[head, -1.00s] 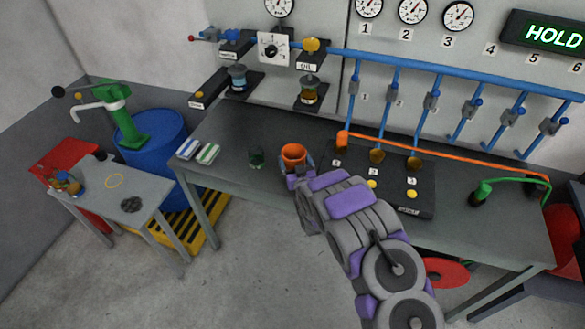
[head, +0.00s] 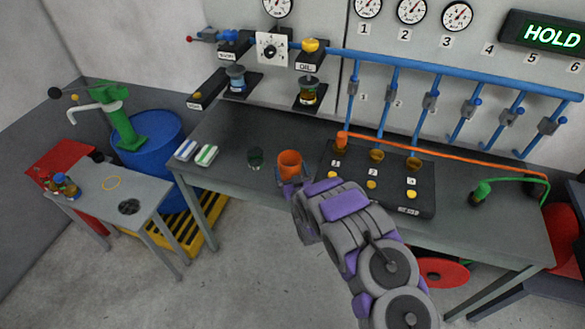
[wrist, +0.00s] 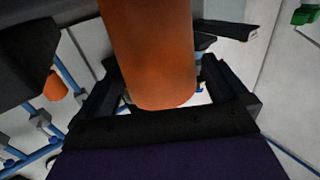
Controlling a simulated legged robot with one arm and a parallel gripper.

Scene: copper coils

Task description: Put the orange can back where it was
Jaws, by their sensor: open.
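The orange can (head: 290,160) stands upright at the dark workbench's front edge area, left of the black panel with yellow buttons. Its top is open. My gripper (head: 289,183) is at its near side, low on the can. In the wrist view the can (wrist: 158,60) fills the upper middle, between the two dark fingers (wrist: 165,85) of my open gripper. The picture does not show clearly whether either finger touches it. The can's lower part is partly hidden by the gripper in the head view.
A dark green glass (head: 256,157) stands just left of the can. Two striped blocks (head: 206,154) lie farther left. The black button panel (head: 400,205) is close on the right.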

